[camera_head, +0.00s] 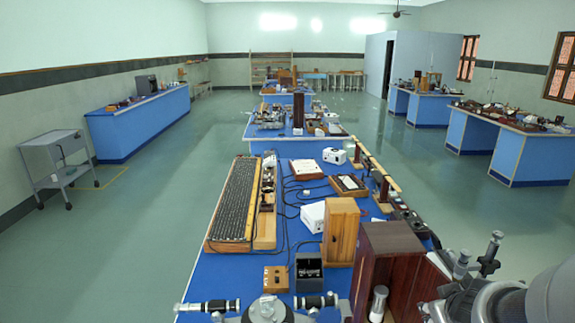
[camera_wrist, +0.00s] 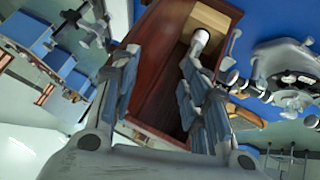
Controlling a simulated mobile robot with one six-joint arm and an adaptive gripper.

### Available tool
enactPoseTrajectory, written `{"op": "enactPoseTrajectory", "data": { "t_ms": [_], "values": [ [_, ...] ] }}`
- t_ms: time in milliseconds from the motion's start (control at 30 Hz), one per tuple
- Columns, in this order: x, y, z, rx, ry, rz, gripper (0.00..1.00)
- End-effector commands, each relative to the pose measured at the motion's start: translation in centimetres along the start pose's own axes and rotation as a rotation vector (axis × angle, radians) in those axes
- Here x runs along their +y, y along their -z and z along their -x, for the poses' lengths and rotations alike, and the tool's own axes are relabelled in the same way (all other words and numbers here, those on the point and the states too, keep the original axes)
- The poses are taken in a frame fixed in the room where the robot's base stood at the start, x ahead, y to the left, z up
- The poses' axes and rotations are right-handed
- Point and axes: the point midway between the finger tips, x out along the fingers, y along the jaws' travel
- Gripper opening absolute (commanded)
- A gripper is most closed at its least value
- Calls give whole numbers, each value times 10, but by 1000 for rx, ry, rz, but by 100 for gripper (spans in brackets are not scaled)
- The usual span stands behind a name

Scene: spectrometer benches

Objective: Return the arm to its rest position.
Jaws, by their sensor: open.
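My gripper (camera_head: 478,256) is at the lower right in the head view, with my arm behind it. In the wrist view my gripper (camera_wrist: 158,62) has its two fingers spread apart, and nothing is held between them. Behind the fingers is a dark red-brown wooden box (camera_wrist: 157,70) with an open side. The same box (camera_head: 392,238) stands on the near bench, left of my gripper in the head view. A white-topped cylinder (camera_head: 378,304) stands at the box's opening; it also shows in the wrist view (camera_wrist: 200,39).
The blue bench (camera_head: 213,278) carries a long slotted wooden board (camera_head: 236,200), a lighter wooden box (camera_head: 341,230) and a metal spectrometer (camera_head: 267,309) at the near edge. The spectrometer also shows in the wrist view (camera_wrist: 287,75). Open floor lies on both sides of the bench.

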Motion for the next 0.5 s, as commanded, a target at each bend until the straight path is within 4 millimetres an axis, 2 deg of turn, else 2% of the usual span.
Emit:
{"op": "enactPoseTrajectory", "data": {
  "t_ms": [133,233,367,500],
  "values": [
    [1,5,43,-7,-110,-42,42],
    [-13,-9,82,-49,-142,-100,42],
    [-58,-44,128,-129,-67,-163,42],
    [-115,-80,167,-199,97,-181,42]
  ]
}}
